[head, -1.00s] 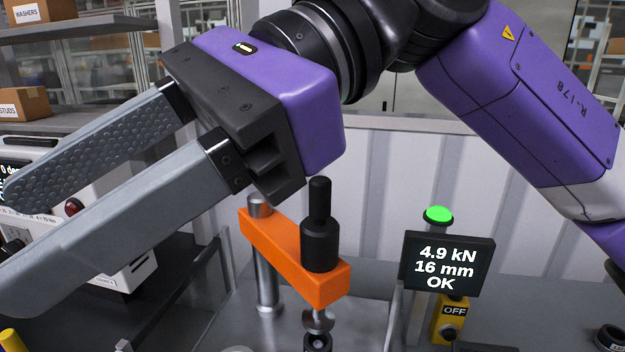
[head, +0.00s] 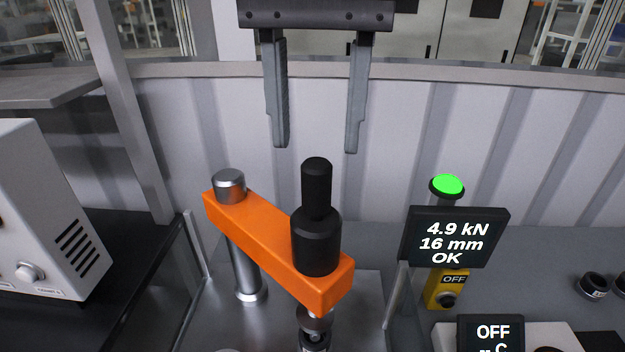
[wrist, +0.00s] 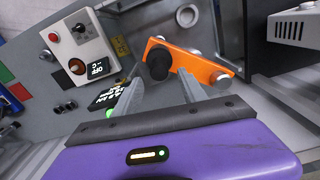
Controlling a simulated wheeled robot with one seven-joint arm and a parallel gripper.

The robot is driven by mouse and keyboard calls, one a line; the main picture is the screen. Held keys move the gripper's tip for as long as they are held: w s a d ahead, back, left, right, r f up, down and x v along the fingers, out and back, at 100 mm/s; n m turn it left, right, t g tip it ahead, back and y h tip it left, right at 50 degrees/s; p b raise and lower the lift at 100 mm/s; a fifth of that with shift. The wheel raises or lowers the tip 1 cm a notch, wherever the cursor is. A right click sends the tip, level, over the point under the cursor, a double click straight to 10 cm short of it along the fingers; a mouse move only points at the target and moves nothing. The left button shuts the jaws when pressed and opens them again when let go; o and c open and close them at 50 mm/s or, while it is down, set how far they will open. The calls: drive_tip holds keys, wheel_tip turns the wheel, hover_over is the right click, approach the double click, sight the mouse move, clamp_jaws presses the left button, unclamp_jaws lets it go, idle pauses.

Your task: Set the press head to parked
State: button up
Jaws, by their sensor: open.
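The press head is an orange arm (head: 265,240) on a steel post (head: 245,270), with a black cylinder (head: 317,235) standing upright near its front end. Below that end, a metal ram sits over a small dark part (head: 314,340). In the wrist view the orange arm (wrist: 210,68) and black cylinder (wrist: 158,62) lie beyond the fingertips. My gripper (head: 315,148) is open and empty, fingers pointing down. In the head view it appears above and behind the black cylinder, apart from it. The display (head: 455,238) reads 4.9 kN, 16 mm, OK.
A green lamp (head: 447,185) is lit behind the display. A yellow switch box (head: 446,288) marked OFF stands below it. Another display (head: 491,334) reads OFF at the front right. A white instrument (head: 45,215) stands at left. A ribbed wall (head: 170,130) runs behind.

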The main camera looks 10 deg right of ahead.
sight(317, 189)
drive_tip(key=shift+d+f, duration=0.1)
drive_tip(key=shift+f, duration=0.25)
drive_tip(key=shift+f+p, duration=0.35)
drive_tip(key=shift+f, duration=3.25)
clamp_jaws()
